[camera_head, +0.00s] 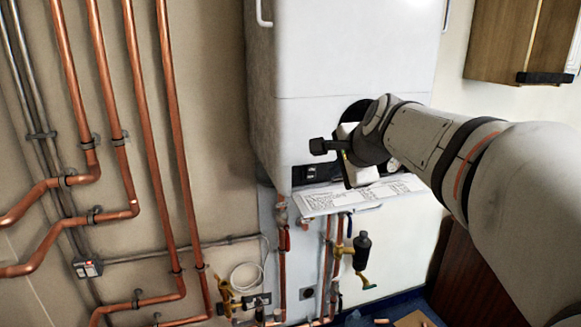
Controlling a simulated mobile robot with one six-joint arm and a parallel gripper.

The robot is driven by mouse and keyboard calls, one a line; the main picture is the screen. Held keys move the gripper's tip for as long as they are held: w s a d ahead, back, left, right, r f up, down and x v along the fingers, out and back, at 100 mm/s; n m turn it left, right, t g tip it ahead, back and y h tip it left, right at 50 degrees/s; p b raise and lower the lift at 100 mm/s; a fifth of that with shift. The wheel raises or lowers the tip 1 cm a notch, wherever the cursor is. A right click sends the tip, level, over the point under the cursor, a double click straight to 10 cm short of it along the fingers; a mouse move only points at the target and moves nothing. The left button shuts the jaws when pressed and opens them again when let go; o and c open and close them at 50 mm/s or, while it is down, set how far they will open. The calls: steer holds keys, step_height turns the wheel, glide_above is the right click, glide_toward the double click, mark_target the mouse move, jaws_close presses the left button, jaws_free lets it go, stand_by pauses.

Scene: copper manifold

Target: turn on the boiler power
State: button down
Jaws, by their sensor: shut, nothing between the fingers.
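The white boiler (340,60) hangs on the wall at the upper middle. A small black panel with a switch-like part (309,172) sits low on its front, at the left; its on or off position is too small to read. A small grey box with a red mark (88,268), perhaps a switched outlet, is on the wall at the lower left. My gripper (318,147) is shut and empty, in front of the boiler's lower front and just above the black panel in the picture. I cannot tell whether it touches the boiler. My gripper and arm hide part of the boiler's controls.
A printed sheet or flap (345,198) juts out under the boiler. Below it are copper pipes, a valve with a black cap (361,250) and a yellow valve (225,296). Tall copper pipes (150,130) line the left wall. A wooden cabinet (515,45) hangs at the upper right.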

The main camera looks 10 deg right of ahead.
mark_target(312, 175)
steer(key=x, duration=0.9)
steer(key=shift+p, duration=0.35)
steer(key=shift+w+a+r+p, duration=0.15)
steer(key=shift+w+r+p, duration=0.15)
steer(key=shift+w, duration=0.3)
steer(key=shift+w+a+r+p, duration=0.15)
steer(key=shift+w+p, duration=0.15)
steer(key=shift+w, duration=0.25)
steer(key=shift+w+a, duration=0.1)
steer(key=shift+w, duration=0.5)
steer(key=shift+r, duration=0.1)
